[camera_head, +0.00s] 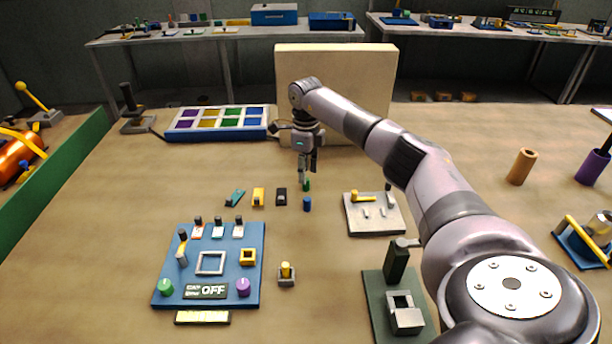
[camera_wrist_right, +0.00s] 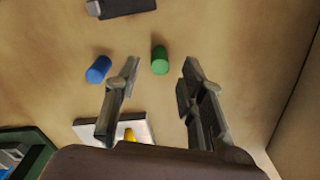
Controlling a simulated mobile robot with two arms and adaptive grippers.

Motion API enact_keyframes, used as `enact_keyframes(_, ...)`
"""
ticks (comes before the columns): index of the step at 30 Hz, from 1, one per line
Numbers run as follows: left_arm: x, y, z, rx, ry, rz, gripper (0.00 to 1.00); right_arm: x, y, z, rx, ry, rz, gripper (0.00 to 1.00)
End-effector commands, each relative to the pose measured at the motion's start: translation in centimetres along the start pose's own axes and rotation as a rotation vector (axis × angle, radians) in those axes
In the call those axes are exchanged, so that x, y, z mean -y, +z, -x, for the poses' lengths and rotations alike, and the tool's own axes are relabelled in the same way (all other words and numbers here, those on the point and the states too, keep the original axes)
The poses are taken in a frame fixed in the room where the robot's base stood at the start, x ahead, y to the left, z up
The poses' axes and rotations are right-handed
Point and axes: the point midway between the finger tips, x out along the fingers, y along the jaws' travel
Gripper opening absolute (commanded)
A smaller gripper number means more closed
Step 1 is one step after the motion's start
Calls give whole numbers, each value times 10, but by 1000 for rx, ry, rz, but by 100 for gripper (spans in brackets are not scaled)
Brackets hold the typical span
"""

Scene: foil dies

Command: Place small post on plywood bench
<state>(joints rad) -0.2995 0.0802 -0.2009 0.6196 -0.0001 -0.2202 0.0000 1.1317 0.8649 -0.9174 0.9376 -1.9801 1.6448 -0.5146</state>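A small green post (camera_head: 307,186) stands on the plywood bench (camera_head: 330,270), just below my right gripper (camera_head: 307,175). A similar blue post (camera_head: 307,204) stands a little nearer the front. The frames do not show which one the task calls the small post. In the right wrist view the green post (camera_wrist_right: 160,60) lies between and slightly beyond the open fingertips (camera_wrist_right: 158,75), with bench around it and neither finger touching it. The blue post (camera_wrist_right: 98,69) is outside the left finger there. My left gripper is not in view.
A blue panel board (camera_head: 250,290) lies at front left, and a pale plate with small pegs (camera_head: 375,225) lies to the right. Small dark, yellow and teal blocks (camera_head: 258,197) sit left of the posts. A tall beige board (camera_head: 285,70) stands behind the gripper.

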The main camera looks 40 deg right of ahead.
Motion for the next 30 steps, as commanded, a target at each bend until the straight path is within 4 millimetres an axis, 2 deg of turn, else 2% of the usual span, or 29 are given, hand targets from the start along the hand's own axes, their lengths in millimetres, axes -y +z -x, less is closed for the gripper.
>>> enact_keyframes(6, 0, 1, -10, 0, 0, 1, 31, 1, 1, 48, 5, -3, -1, 37)
enact_keyframes(13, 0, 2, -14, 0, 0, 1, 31, 1, 0, 88, 3, -2, -2, 37)
enact_keyframes(18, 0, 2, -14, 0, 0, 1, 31, 0, 0, 100, 1, -1, -2, 37)
enact_keyframes(30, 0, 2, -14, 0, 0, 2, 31, 0, 0, 101, 0, 0, -1, 37)
